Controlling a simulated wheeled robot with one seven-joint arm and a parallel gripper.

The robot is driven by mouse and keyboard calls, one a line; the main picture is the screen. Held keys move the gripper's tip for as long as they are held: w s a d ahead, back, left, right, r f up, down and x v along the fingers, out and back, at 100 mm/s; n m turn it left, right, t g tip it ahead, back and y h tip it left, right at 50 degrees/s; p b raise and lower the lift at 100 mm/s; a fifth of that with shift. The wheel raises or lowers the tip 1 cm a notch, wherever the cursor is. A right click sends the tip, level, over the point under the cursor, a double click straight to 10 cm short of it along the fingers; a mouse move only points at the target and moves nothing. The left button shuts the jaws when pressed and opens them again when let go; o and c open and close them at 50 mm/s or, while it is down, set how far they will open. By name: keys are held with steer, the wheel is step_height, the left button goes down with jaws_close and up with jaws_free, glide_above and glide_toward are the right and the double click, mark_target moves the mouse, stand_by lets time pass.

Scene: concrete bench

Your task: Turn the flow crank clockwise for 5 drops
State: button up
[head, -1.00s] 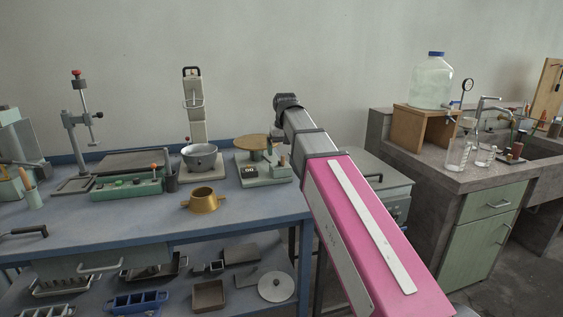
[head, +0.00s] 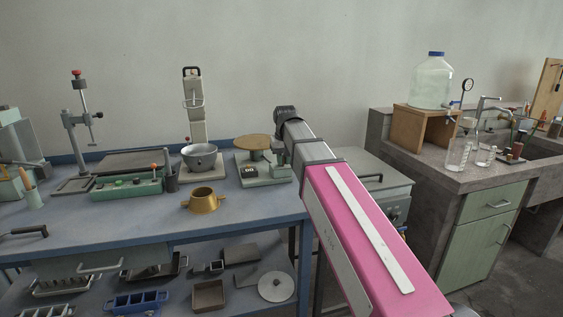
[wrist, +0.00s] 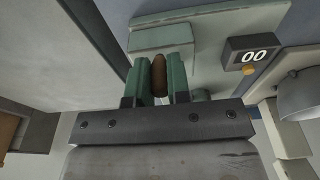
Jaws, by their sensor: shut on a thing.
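The green device (head: 262,178) with a round wooden top (head: 253,141) stands at the right end of the blue bench in the head view. The wrist view shows its pale green body (wrist: 210,30) and a small display (wrist: 252,55) reading 00. A brown upright handle (wrist: 159,76), seemingly the crank's grip, sits between the two green fingers of my gripper (wrist: 158,68). My gripper is shut on this handle. The crank's arm and pivot are mostly hidden by the fingers and the device. In the head view my arm covers the handle.
A grey bowl (head: 202,157) and a brass cup (head: 203,201) stand left of the device. A grey-green cabinet (head: 372,174) is to the right. A sink counter (head: 475,176) with a water jug (head: 433,82) and glassware is farther right.

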steer(key=shift+w+a, duration=0.15)
steer(key=shift+a, duration=1.1)
steer(key=shift+w+a, duration=0.4)
steer(key=shift+a, duration=0.2)
steer(key=shift+w+a, duration=0.35)
steer(key=shift+w, duration=0.15)
steer(key=shift+w+a, duration=0.1)
steer(key=shift+w, duration=0.9)
steer(key=shift+w+d, duration=0.3)
steer(key=shift+w, duration=0.45)
steer(key=shift+w+d, duration=0.45)
steer(key=shift+d, duration=0.1)
steer(key=shift+w+d, duration=0.2)
steer(key=shift+d, duration=0.3)
